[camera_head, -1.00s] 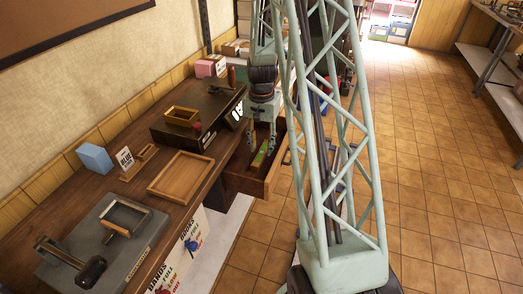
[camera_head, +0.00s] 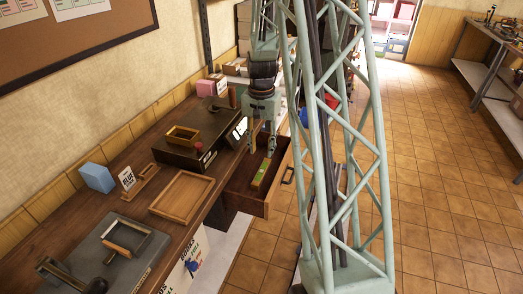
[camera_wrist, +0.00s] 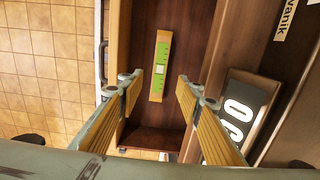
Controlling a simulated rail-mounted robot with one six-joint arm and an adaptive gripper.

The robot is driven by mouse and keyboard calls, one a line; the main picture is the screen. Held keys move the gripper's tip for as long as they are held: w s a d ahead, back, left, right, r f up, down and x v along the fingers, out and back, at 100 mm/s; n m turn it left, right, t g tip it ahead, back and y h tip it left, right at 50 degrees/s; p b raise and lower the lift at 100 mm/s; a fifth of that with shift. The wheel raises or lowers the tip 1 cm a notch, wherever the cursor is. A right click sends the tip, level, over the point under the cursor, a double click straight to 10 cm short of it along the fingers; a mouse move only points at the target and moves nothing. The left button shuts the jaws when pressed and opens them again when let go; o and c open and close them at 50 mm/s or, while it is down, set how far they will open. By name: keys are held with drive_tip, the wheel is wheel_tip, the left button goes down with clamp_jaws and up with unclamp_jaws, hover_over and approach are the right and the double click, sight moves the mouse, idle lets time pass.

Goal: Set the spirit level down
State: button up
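The spirit level (camera_head: 262,172) is a short yellow and green bar with a pale vial window in the middle. It lies on the floor of the open wooden drawer (camera_head: 237,201). The level also shows whole in the wrist view (camera_wrist: 160,65), lengthwise in the drawer and clear of its side walls. My gripper (camera_head: 262,151) is above the drawer, pointing down. In the wrist view its two yellow-padded fingers (camera_wrist: 158,82) are spread wide on either side of the level, with nothing between them and apart from it.
The drawer sticks out under the bench, with its handle (camera_head: 287,175) toward the aisle. On the bench are a dark box (camera_head: 178,150), a wooden tray (camera_head: 183,196), a blue block (camera_head: 97,178) and a grey press base (camera_head: 112,250). The tiled floor at right is clear.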

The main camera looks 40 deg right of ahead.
drive_tip(key=shift+r, duration=0.1)
idle(0.5)
drive_tip(key=s+a+r+n+t, duration=0.1)
drive_tip(key=s+a+r+n, duration=0.4)
drive_tip(key=a+r, duration=0.85)
drive_tip(key=s+a+r+n+t, duration=0.1)
drive_tip(key=s+a+r+n, duration=0.1)
drive_tip(key=s+a+r, duration=0.9)
drive_tip(key=s+a+r+n+t, duration=0.1)
drive_tip(key=s+a+r+n, duration=0.1)
drive_tip(key=s+a+r, duration=0.2)
drive_tip(key=s+a+r+n+t, duration=0.1)
drive_tip(key=s+a+r+n, duration=0.2)
drive_tip(key=s, duration=0.8)
drive_tip(key=shift+s+a+r+n, duration=0.3)
drive_tip(key=shift+a+r, duration=0.7)
drive_tip(key=shift+a, duration=1.2)
